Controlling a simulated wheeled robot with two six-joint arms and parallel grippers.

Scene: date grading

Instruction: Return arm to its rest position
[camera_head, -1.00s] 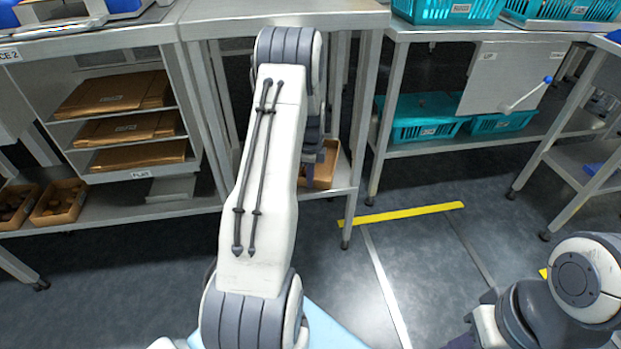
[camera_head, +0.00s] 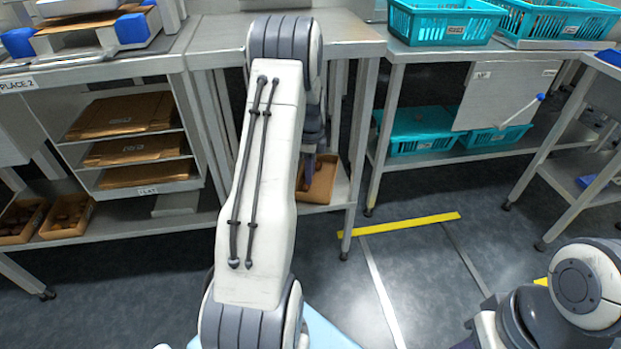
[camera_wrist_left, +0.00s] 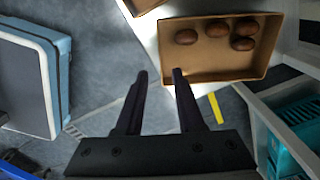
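My left arm (camera_head: 262,185) reaches forward through the middle of the head view, bent at its far joint. My left gripper (camera_wrist_left: 159,74) shows in the left wrist view with its two dark fingers apart and nothing between them. In the head view it is mostly hidden behind the arm and hangs down in front of the middle table. My right arm (camera_head: 575,290) shows only in part at the lower right. Its gripper is out of view.
A brown box (camera_wrist_left: 225,75) holding several dates lies beyond the left fingertips; the box (camera_head: 320,185) is on the middle table's (camera_head: 350,30) lower shelf. Teal crates (camera_head: 445,22) stand at the right. Left shelves hold flat cardboard (camera_head: 125,115). Floor with yellow tape (camera_head: 400,225) is open.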

